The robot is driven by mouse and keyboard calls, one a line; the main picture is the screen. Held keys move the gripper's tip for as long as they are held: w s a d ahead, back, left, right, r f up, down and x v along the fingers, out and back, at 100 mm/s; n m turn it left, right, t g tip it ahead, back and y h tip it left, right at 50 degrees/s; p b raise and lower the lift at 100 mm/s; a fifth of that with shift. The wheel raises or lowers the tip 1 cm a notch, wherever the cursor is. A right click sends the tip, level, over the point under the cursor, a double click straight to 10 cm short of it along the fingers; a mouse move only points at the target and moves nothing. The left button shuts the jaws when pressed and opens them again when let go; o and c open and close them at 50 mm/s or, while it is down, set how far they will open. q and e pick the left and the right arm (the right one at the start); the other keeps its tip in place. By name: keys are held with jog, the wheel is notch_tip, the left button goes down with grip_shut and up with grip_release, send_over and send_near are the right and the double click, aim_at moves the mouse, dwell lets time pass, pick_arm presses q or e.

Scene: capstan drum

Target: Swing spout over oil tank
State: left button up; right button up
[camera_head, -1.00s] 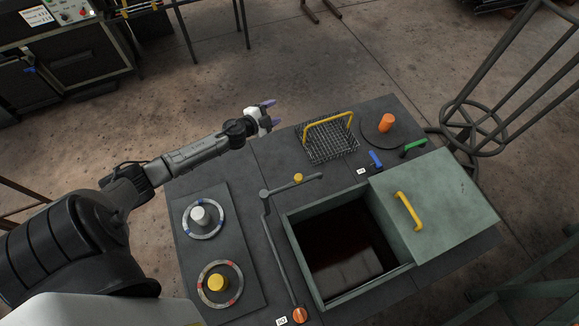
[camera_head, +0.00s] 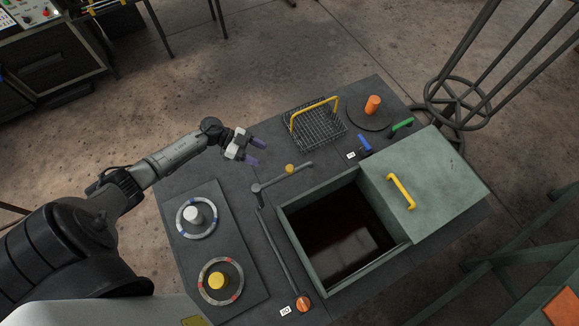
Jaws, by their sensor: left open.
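The spout is a dark grey arm (camera_head: 284,177) with a yellow knob (camera_head: 290,169) on it. It turns out from a bend at the left of the tank, and its end points up and right near the tank's back left corner, outside the opening. The oil tank (camera_head: 338,291) is a green-grey open box with dark liquid inside. Its lid (camera_head: 440,190) with a yellow handle (camera_head: 401,191) lies to the right side, leaving the opening uncovered. My left gripper (camera_head: 257,152) is open and empty, up and left of the yellow knob, apart from it. My right gripper is not in view.
A wire basket (camera_head: 318,133) with a yellow handle stands behind the tank. An orange knob (camera_head: 373,103), a blue handle (camera_head: 364,143) and a green handle (camera_head: 402,125) are at the back right. White (camera_head: 193,214) and yellow (camera_head: 217,281) dials sit at left. An orange knob (camera_head: 303,304) is in front.

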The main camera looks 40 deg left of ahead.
aim_at(288, 167)
pick_arm(q)
jog(key=b+x, duration=0.1)
jog(key=x, duration=1.1)
jog(key=shift+w+d, duration=0.15)
jog(key=shift+d, duration=0.1)
jog(key=shift+c, duration=0.3)
grip_shut()
